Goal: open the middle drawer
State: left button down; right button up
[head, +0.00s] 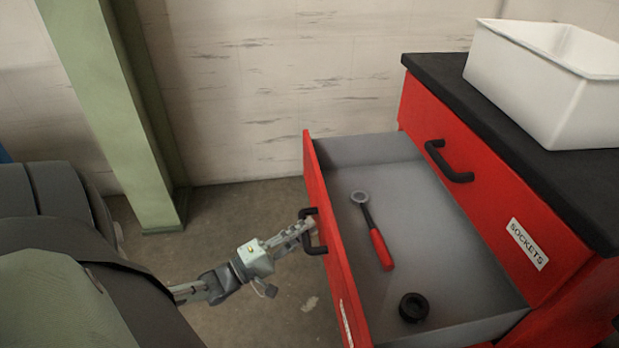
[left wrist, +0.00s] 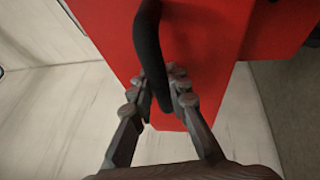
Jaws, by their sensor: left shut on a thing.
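The middle drawer (head: 362,292) of the red cabinet stands pulled far out, its red front facing left. Its black bar handle (head: 313,232) is on the outside of that front. My left gripper (head: 306,228) is at the handle, its fingers on both sides of the bar. In the left wrist view the fingers (left wrist: 163,92) close around the black handle (left wrist: 150,45). Inside the drawer lie a ratchet wrench (head: 376,240) with a red grip and a black ring-shaped part (head: 413,307). My right gripper is not seen.
The upper drawer (head: 480,190), labelled SOCKETS, is shut. A white bin (head: 540,85) stands on the black cabinet top (head: 440,78). A green post (head: 135,130) rises at the left by the pale wall. Bare floor (head: 235,215) lies between post and drawer.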

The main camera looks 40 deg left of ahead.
pick_arm(q)
jog(key=c, duration=1.4)
grip_release()
jog(key=shift+c, duration=0.2)
jog(key=v, duration=1.2)
